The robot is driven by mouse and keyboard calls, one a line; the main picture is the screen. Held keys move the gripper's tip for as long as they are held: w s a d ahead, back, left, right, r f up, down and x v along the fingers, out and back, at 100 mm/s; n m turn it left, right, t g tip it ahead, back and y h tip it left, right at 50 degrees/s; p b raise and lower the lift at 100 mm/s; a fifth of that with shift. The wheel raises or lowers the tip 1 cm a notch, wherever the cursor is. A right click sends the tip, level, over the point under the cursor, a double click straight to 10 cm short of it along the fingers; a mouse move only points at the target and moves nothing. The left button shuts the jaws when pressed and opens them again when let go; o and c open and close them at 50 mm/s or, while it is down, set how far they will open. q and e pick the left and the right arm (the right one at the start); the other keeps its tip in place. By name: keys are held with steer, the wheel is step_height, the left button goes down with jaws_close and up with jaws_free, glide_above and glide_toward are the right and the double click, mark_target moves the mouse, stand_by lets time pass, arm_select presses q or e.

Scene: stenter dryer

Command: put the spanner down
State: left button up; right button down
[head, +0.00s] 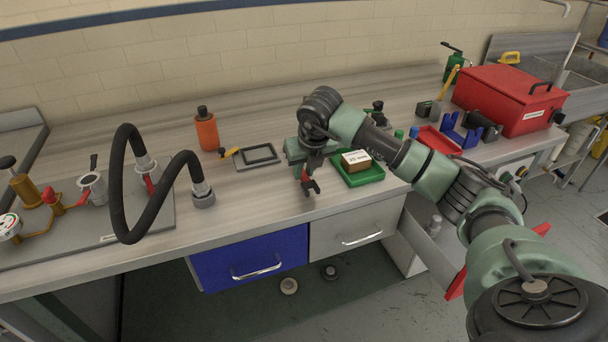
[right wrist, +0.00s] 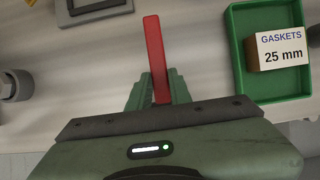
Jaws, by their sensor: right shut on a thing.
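My right gripper (head: 310,187) points down over the front part of the bench (head: 250,190), left of the green tray. In the right wrist view its green fingers (right wrist: 158,92) are shut on a red bar, which I take to be the spanner (right wrist: 155,50). The bar stands out beyond the fingers, slightly tilted; its far end is at the top. In the head view only small red parts of the spanner (head: 304,174) show at the jaws. I cannot tell whether it touches the bench top. My left gripper is not in view.
The green tray (right wrist: 238,75) holds a box labelled GASKETS 25 mm (right wrist: 280,48). A dark frame (head: 256,156) and an orange bottle (head: 207,130) stand to the left. A black hose (head: 120,190) arches farther left. Bare bench lies between hose and gripper.

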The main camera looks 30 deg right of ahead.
step_height(320, 180, down, 2)
steer(key=shift+f, duration=0.1)
steer(key=c, duration=1.3)
jaws_free()
steer(key=b+v, duration=0.1)
steer(key=v, duration=1.1)
steer(key=shift+s+a, duration=0.1)
